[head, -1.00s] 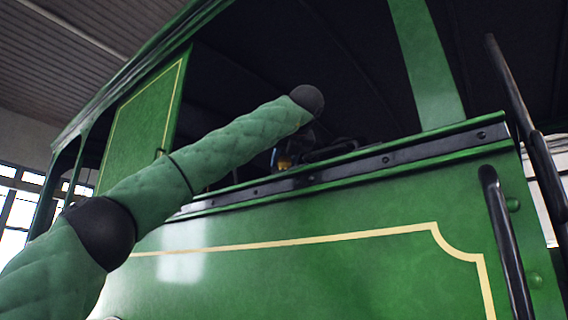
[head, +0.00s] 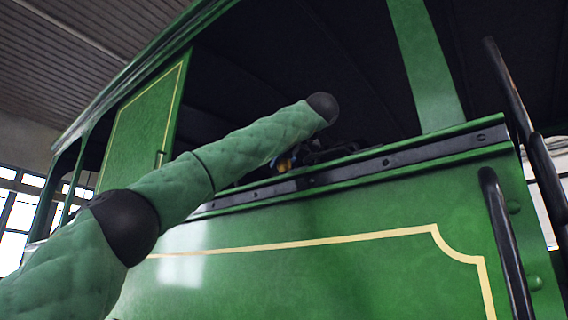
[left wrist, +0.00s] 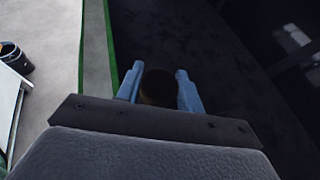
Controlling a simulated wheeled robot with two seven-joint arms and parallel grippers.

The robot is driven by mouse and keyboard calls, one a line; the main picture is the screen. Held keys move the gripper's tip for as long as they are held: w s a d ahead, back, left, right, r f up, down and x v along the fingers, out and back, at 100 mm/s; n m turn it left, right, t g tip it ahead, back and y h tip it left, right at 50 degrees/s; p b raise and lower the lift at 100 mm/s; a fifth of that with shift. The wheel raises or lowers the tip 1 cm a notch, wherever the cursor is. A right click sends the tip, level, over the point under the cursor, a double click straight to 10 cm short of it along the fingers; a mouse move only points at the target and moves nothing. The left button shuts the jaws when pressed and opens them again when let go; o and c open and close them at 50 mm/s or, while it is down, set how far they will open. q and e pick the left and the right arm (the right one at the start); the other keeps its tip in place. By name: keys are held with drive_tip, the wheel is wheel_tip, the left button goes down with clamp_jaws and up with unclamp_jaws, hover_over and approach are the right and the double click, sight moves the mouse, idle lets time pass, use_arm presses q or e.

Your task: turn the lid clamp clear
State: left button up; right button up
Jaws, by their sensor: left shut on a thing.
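In the left wrist view my left gripper (left wrist: 158,78) has its two blue fingers closed on either side of a dark, rounded brownish piece (left wrist: 159,90). I take this to be the lid clamp or its handle, but it is too dark to be sure. In the head view my left arm reaches over the green side panel into the cab opening. The left gripper (head: 291,160) shows there only as a small dark and blue patch beside a yellowish spot. The ledge and arm hide most of it. No lid can be made out. My right gripper is not in view.
The green tram side (head: 330,270) with its black riveted top strip (head: 385,162) lies under my arm. A green post (head: 428,65) and a black handrail (head: 506,245) stand at the right.

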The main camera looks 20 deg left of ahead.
use_arm(q)
drive_tip(key=o, duration=1)
drive_tip(key=shift+s+d, duration=0.1)
drive_tip(key=shift+d, duration=0.05)
drive_tip(key=b+v, duration=0.1)
drive_tip(key=v, duration=0.5)
drive_tip(key=shift+s+d+b, duration=0.15)
drive_tip(key=shift+d+b, duration=0.05)
drive_tip(key=shift+b, duration=0.1)
drive_tip(key=shift+s+d+r, duration=0.35)
drive_tip(key=shift+d, duration=0.05)
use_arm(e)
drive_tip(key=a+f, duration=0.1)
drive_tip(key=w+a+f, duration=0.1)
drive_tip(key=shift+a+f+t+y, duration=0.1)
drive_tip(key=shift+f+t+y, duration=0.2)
use_arm(q)
drive_tip(key=shift+a, duration=0.1)
drive_tip(key=shift+f, duration=0.15)
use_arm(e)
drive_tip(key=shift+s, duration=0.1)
